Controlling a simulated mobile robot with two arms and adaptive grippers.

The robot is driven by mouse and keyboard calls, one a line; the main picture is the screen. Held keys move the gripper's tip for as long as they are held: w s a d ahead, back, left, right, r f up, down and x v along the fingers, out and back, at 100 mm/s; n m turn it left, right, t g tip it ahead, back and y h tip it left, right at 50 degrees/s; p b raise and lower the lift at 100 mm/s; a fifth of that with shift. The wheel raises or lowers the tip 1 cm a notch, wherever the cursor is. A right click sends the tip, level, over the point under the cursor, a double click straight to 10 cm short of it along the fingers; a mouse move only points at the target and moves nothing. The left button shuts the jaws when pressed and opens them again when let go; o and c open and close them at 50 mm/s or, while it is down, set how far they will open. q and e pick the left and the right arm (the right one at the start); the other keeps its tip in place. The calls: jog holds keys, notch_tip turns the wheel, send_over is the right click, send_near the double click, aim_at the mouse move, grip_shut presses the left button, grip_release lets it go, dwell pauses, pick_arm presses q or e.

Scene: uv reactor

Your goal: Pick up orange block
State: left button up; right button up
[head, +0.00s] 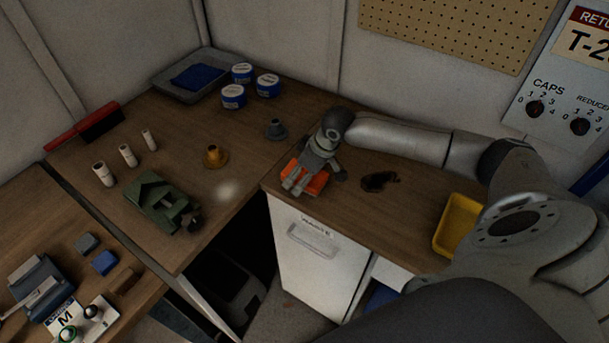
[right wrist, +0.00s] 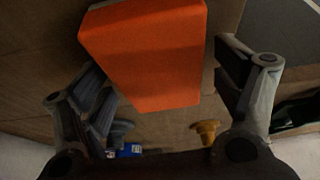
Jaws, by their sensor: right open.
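The orange block (head: 317,184) lies on the wooden worktop near its front edge, above the white waste cabinet. My right gripper (head: 314,177) is over it, pointing down, and partly hides it. In the right wrist view the block (right wrist: 146,55) fills the upper middle. The open fingers of my right gripper (right wrist: 165,85) stand apart to the left and right of it, with a visible gap on the right side. I cannot tell whether the left finger touches it. My left gripper is not in view.
A yellow bin (head: 455,226) and a dark stain (head: 379,181) are to the right. A grey flanged part (head: 276,130), a yellow flanged part (head: 214,156) and a green device (head: 163,201) are to the left. Blue-labelled tins (head: 233,96) and a grey tray (head: 189,82) stand behind.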

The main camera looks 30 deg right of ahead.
jog(key=shift+f, duration=0.1)
jog(key=shift+s, duration=0.15)
jog(key=c, duration=1.1)
jog(key=shift+c, duration=0.2)
jog(key=shift+b, duration=0.45)
jog(key=r, duration=0.1)
jog(key=r+b, duration=0.1)
jog(key=shift+w+r, duration=0.2)
jog(key=shift+r, duration=0.2)
jog(key=s+r, duration=0.1)
jog(key=s+a+r, duration=0.1)
jog(key=r, duration=0.1)
jog(key=s+r+b, duration=0.1)
jog(key=r, duration=0.1)
jog(key=shift+s+a+r, duration=0.1)
jog(key=shift+s+a, duration=0.1)
jog(key=shift+s, duration=0.15)
jog(key=s+a+r+b, duration=0.1)
jog(key=s+a+r, duration=0.3)
jog(key=s, duration=0.5)
jog(key=shift+b+v, duration=0.35)
jog(key=shift+v, duration=0.45)
jog(key=shift+w+a, duration=0.1)
jog(key=shift+a, duration=0.05)
